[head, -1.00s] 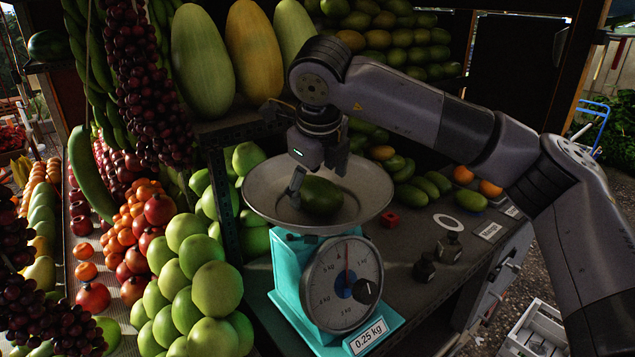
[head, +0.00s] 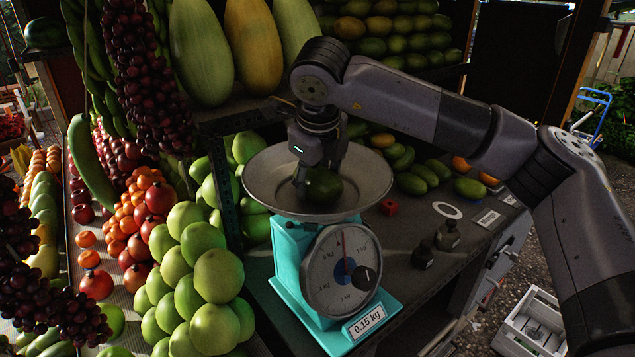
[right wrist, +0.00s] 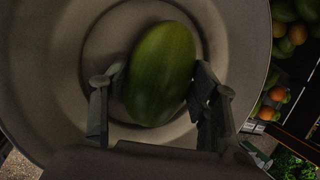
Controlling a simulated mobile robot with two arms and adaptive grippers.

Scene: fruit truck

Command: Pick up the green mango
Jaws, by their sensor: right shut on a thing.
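The green mango (head: 323,187) lies in the round metal pan (head: 264,194) of the turquoise scale (head: 296,262). My right gripper (head: 318,180) reaches down into the pan and is shut on the mango. In the right wrist view the mango (right wrist: 161,75) is between the two fingers of the gripper (right wrist: 158,88), with the pan behind it. The scale's card reads 0.15 kg. I cannot tell whether the mango is lifted clear of the pan. My left gripper is not in view.
A heap of green round fruit (head: 213,285) stands close to the left of the scale. Large melons (head: 252,47) stand behind it. Small weights (head: 447,236) and a red cube (head: 389,207) lie on the counter to the right. A white crate (head: 533,325) is on the ground.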

